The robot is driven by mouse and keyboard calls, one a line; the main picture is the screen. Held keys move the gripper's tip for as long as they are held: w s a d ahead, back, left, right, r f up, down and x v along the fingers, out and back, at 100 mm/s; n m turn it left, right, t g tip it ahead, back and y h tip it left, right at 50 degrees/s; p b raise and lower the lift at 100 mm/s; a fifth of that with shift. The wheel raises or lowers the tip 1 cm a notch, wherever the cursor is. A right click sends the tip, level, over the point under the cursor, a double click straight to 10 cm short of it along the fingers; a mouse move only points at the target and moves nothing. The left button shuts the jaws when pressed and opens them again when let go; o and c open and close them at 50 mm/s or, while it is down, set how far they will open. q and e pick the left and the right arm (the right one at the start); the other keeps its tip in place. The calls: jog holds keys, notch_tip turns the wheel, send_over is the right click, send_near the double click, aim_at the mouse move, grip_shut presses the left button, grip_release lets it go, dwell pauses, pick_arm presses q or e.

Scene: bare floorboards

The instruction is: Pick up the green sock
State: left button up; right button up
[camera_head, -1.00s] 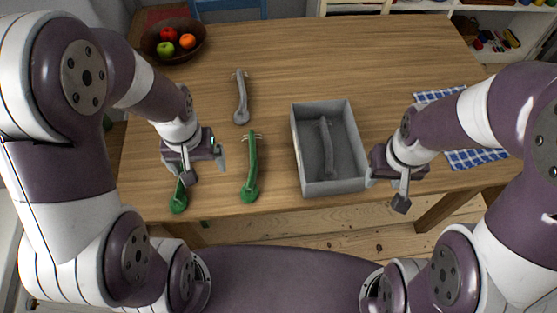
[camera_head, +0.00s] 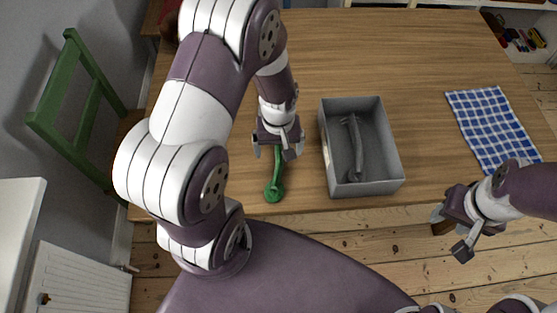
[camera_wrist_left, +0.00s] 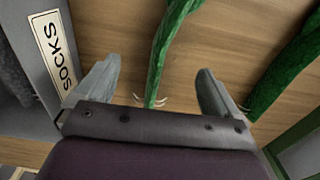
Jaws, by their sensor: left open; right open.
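A green sock (camera_head: 274,189) lies on the table near its front edge, its upper part hidden under my left gripper. In the left wrist view its narrow, fringed end (camera_wrist_left: 160,62) shows between the spread fingers. My left gripper (camera_head: 278,154) is open and empty above that sock; I cannot tell whether it touches it. A second green sock (camera_wrist_left: 290,62) lies to the right in the wrist view; my left arm hides it in the head view. My right gripper (camera_head: 452,228) is open and empty, beyond the table's front edge.
A grey box (camera_head: 390,150) holding a grey sock (camera_head: 354,150) stands right of my left gripper. Its SOCKS label (camera_wrist_left: 53,52) shows in the wrist view. A blue checked cloth (camera_head: 490,125) lies at the right. A green chair (camera_head: 75,100) stands at the left.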

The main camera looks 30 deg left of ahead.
aim_at(280, 160)
pick_arm(q)
notch_tip(280, 160, down, 5)
jog(key=shift+d+r, duration=0.15)
jog(key=c, duration=1.1)
jog(key=shift+r, duration=0.15)
